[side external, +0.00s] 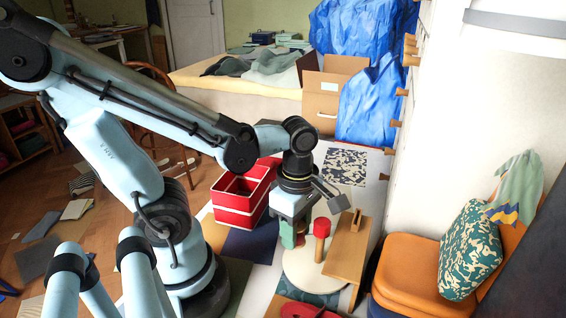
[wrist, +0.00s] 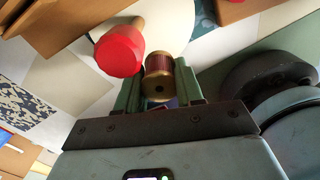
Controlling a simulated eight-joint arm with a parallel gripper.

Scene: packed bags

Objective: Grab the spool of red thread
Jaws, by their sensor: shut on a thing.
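The spool of red thread (wrist: 158,66) has gold-coloured ends and dark red thread. In the wrist view it sits between the two green fingers of my gripper (wrist: 157,80), which is shut on it. In the side view my gripper (side external: 293,236) points down over a round cream surface (side external: 312,275); the spool is mostly hidden by the fingers there, and I cannot tell whether it is clear of the surface.
A wooden piece (side external: 347,250) is farther right. A red box (side external: 240,205) stands left, and an orange stool (side external: 425,270) stands right.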

